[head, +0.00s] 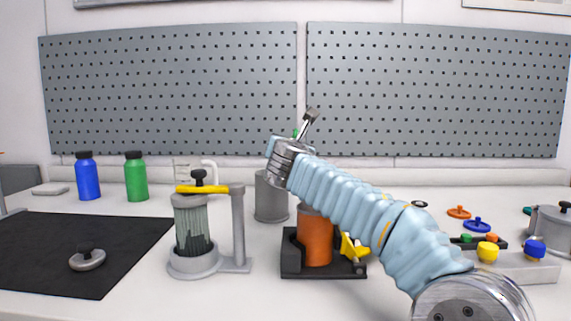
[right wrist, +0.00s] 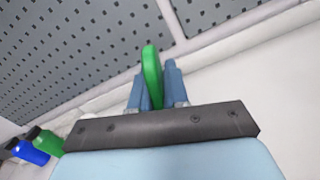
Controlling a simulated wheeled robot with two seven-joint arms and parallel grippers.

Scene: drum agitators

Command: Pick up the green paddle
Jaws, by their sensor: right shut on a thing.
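The green paddle (right wrist: 152,76) stands between the two blue-grey fingers of my right gripper (right wrist: 154,90) in the right wrist view. The gripper is shut on it. In the head view my right arm reaches up from the lower right, and the hand is raised above the table in front of the pegboards. Only a small green bit of the paddle (head: 295,133) shows there, beside the hand; the rest and the fingertips are mostly hidden. My left gripper is in neither view.
A clear ribbed jar (head: 194,226) stands under a yellow arm (head: 203,189). An orange cylinder (head: 314,243) sits in a black holder (head: 300,271), partly behind my arm. Blue (head: 88,178) and green (head: 136,179) bottles stand at the back left. A black mat (head: 60,240) lies left; small coloured parts lie right.

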